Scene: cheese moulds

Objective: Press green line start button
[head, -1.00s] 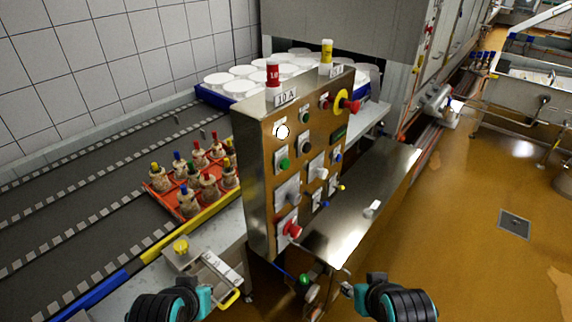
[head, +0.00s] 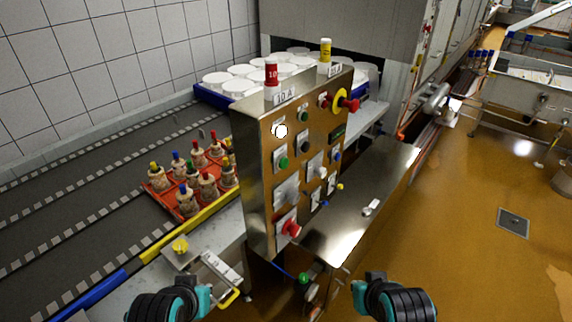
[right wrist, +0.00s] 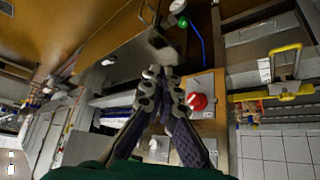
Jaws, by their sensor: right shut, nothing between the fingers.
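The control panel (head: 262,205) stands upright in the middle of the head view. A separate small green knob (head: 304,278) sits low beneath the panel and shows in the right wrist view (right wrist: 182,22). I cannot read which is the line start. My right gripper (right wrist: 160,73) is shut and empty in the right wrist view, with a red knob (right wrist: 197,101) beside its fingers.
A red emergency button (head: 349,104) sticks out at the panel's upper right. A metal shelf (head: 365,190) lies to the right. A conveyor (head: 80,220) with an orange crate (head: 165,200) is at left. A yellow handle (head: 229,298) stands in front.

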